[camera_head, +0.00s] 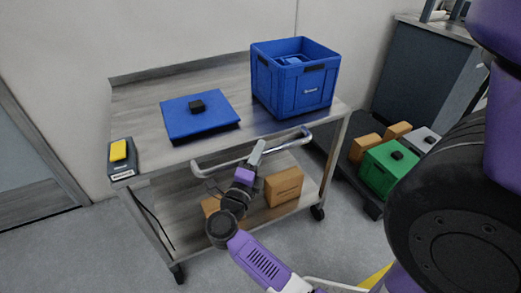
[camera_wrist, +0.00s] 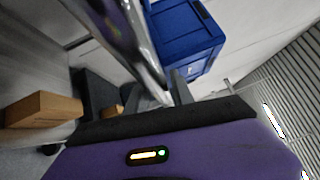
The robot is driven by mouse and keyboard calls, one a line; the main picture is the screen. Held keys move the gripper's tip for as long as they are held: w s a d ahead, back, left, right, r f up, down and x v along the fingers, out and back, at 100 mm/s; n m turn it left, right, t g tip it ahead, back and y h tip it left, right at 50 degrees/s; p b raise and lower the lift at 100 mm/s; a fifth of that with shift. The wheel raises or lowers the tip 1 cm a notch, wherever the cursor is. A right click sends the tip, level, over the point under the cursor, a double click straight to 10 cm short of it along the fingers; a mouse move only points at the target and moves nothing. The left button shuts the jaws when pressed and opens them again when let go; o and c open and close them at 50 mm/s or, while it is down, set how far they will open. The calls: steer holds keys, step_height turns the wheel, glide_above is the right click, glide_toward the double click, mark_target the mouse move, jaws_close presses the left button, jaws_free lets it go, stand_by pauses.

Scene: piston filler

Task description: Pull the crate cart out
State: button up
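The crate cart (camera_head: 230,142) is a two-tier grey metal trolley against the wall. A blue crate (camera_head: 292,92) stands at the right of its top; the crate also shows in the wrist view (camera_wrist: 188,35). The cart's pale tubular handle (camera_head: 222,161) runs along the near side. My gripper (camera_head: 257,151) is at the handle's middle. In the wrist view the handle (camera_wrist: 128,45) runs down between the two grey fingers (camera_wrist: 166,94). Whether they squeeze it or stand open around it is unclear.
A blue lid (camera_head: 200,120) with a black block and a yellow-black device (camera_head: 122,158) lie on the cart's top. Cardboard boxes (camera_head: 284,187) are on the lower shelf. A low dolly with a green crate (camera_head: 388,166) is close at right. Grey floor is free at front left.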

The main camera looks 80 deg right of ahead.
steer(key=shift+d+r, duration=0.15)
steer(key=shift+d, duration=0.6)
jaws_close()
stand_by(0.9)
